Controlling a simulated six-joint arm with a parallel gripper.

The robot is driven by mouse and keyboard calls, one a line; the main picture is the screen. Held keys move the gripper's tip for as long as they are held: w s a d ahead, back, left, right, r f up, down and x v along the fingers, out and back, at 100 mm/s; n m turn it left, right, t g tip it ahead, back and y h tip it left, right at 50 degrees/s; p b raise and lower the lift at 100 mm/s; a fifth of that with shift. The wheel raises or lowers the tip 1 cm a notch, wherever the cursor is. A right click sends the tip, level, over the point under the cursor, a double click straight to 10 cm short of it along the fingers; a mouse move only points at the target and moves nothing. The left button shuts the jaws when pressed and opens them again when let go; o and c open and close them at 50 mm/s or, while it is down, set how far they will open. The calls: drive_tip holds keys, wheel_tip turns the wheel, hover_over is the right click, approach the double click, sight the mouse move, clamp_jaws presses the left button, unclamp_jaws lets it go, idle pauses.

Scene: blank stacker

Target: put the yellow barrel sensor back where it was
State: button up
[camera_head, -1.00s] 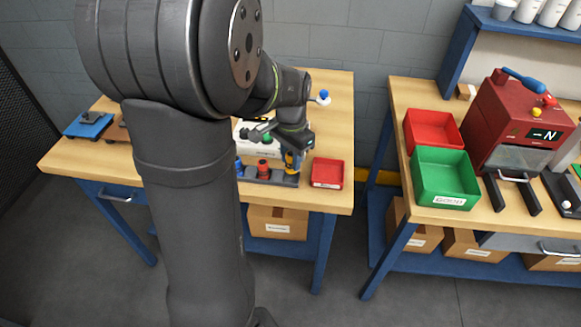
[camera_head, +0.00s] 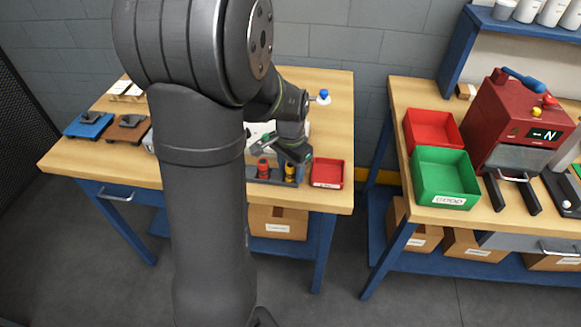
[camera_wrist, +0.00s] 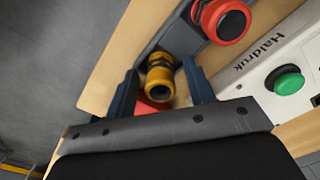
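The yellow barrel sensor (camera_head: 290,171) stands at the right end of the grey rack (camera_head: 262,181) on the left bench. In the wrist view the yellow sensor (camera_wrist: 160,82) lies between the two fingertips of my gripper (camera_wrist: 160,70), with a gap on each side. My gripper (camera_head: 296,155) is open just above the sensor. A red sensor (camera_head: 263,167) stands to its left in the rack and also shows in the wrist view (camera_wrist: 225,20). How deep the yellow sensor sits is hard to tell.
A red tray (camera_head: 328,173) stands close to the right of the rack. A white box (camera_wrist: 295,75) with a green button (camera_wrist: 285,80) is behind the rack. My arm hides the rack's left part.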

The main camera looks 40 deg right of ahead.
drive_tip(key=shift+r, duration=0.1)
wheel_tip(320, 180, up, 12)
idle(0.5)
drive_tip(key=shift+f, duration=4.05)
